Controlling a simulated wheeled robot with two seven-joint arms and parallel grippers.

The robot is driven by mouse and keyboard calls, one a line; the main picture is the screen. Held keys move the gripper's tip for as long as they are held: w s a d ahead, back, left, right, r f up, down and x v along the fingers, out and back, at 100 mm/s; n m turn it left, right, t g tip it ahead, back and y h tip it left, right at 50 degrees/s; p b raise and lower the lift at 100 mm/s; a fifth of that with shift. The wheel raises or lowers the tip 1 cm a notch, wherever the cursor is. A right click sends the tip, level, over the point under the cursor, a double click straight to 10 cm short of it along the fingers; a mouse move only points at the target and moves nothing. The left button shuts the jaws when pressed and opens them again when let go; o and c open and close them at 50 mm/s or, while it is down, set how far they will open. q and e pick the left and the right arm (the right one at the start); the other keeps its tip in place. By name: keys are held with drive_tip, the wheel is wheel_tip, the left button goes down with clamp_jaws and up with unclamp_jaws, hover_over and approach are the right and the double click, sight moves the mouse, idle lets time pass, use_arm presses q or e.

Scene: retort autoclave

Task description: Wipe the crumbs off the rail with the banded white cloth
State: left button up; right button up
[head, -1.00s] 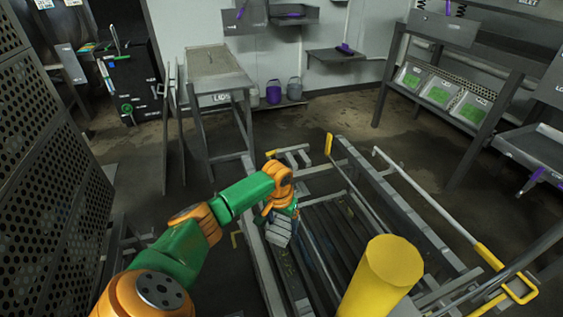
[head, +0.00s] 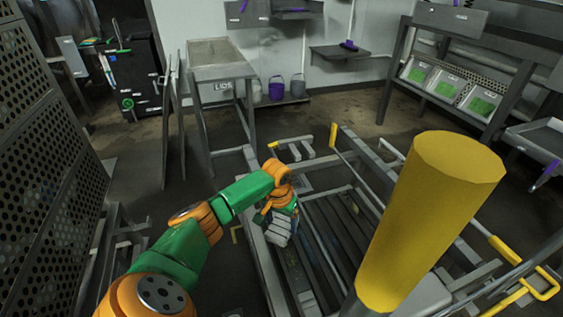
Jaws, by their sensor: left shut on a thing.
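My left gripper (head: 283,212) reaches in from the left, over the left side of a grey metal frame. It is shut on a pale, grey-white banded piece that looks like the cloth (head: 278,231); the fingers hide part of it. The frame's long left rail (head: 262,262) runs just below and beside the cloth. I cannot tell whether cloth and rail touch. Crumbs are too small to make out. My right gripper is not in view.
A large yellow cylinder (head: 430,220) stands close in front, hiding part of the frame. Dark slats (head: 335,235) fill the frame's bed. A perforated panel (head: 50,180) is at left.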

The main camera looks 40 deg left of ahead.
use_arm(q)
drive_tip(key=shift+f+b, duration=0.5)
drive_tip(key=shift+f, duration=0.45)
idle(0.3)
